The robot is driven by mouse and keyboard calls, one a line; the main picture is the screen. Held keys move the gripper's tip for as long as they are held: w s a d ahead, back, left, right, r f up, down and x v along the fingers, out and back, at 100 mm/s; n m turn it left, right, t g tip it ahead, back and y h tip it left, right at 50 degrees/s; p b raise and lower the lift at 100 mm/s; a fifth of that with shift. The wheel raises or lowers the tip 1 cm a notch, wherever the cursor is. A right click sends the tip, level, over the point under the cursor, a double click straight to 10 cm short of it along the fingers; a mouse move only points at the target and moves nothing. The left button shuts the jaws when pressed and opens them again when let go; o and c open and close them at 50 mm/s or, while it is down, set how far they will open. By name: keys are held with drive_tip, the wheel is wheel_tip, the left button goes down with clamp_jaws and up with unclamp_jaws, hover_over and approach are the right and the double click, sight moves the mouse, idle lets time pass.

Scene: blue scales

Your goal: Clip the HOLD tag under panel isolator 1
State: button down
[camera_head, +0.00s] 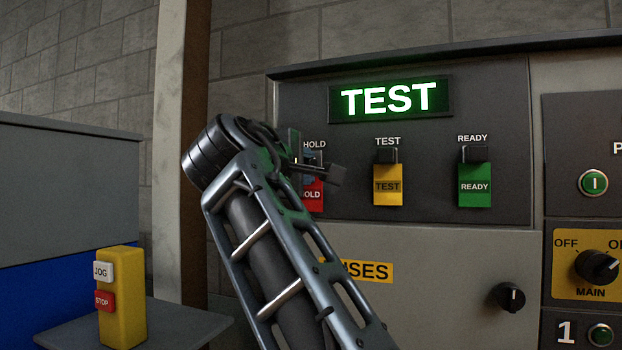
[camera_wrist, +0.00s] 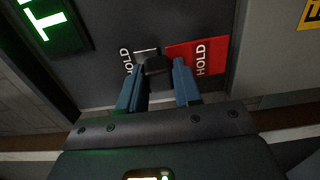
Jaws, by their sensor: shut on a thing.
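The red HOLD tag (camera_head: 313,196) is at the left of the row of tags on the grey board, under the white HOLD label. In the wrist view the red tag (camera_wrist: 212,52) lies against the board with a black block at its top end. My gripper (camera_wrist: 162,72) has its two blue fingers on either side of that block, shut on it. In the head view my arm hides part of the tag. The MAIN isolator (camera_head: 596,267), a black knob on a yellow plate, is at the right edge, above a 1 label (camera_head: 566,333).
A yellow TEST tag (camera_head: 387,186) and a green READY tag (camera_head: 475,186) hang to the right. A lit TEST display (camera_head: 391,98) is above. A small black knob (camera_head: 508,297) sits lower right. A yellow JOG/STOP box (camera_head: 122,300) stands on a shelf at left.

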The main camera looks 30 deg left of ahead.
drive_tip(key=shift+v, duration=2.1)
